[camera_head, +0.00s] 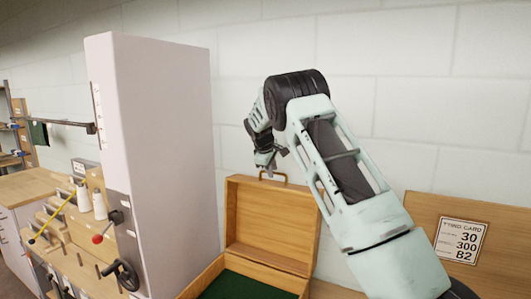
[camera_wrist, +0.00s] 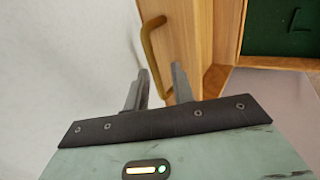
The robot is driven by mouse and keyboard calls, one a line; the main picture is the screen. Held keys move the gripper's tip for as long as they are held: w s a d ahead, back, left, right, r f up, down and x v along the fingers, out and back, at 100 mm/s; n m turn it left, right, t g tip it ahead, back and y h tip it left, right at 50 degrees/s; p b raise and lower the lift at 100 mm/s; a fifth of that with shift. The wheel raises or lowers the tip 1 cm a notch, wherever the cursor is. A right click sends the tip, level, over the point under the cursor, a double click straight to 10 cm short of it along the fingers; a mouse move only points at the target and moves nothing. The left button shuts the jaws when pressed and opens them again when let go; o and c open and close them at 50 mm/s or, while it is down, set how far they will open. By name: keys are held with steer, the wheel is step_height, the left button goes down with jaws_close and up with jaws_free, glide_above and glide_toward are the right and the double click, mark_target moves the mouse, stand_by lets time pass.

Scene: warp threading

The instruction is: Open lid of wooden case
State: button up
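The wooden case (camera_head: 214,269) stands open in the head view, its green-lined inside visible at the bottom edge. Its lid (camera_head: 270,213) stands raised and roughly upright at the back, inner face showing. A brass handle (camera_head: 273,174) is on the lid's top edge. My gripper (camera_head: 265,167) is just above the lid, close to the handle. In the wrist view my gripper (camera_wrist: 160,75) has its two fingers apart. The handle (camera_wrist: 148,45) reaches down to the gap between them; I cannot tell whether they touch. The lid (camera_wrist: 190,35) is beside it.
A tall white cabinet (camera_head: 150,160) with levers stands left of the case. A wooden board (camera_head: 485,275) with a "Tyro card" (camera_head: 461,240) is at right. A pale block wall (camera_head: 420,90) is close behind the lid.

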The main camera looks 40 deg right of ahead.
steer(key=b+v, duration=0.3)
steer(key=v, duration=1.1)
steer(key=shift+b, duration=0.3)
steer(key=shift+a, duration=0.1)
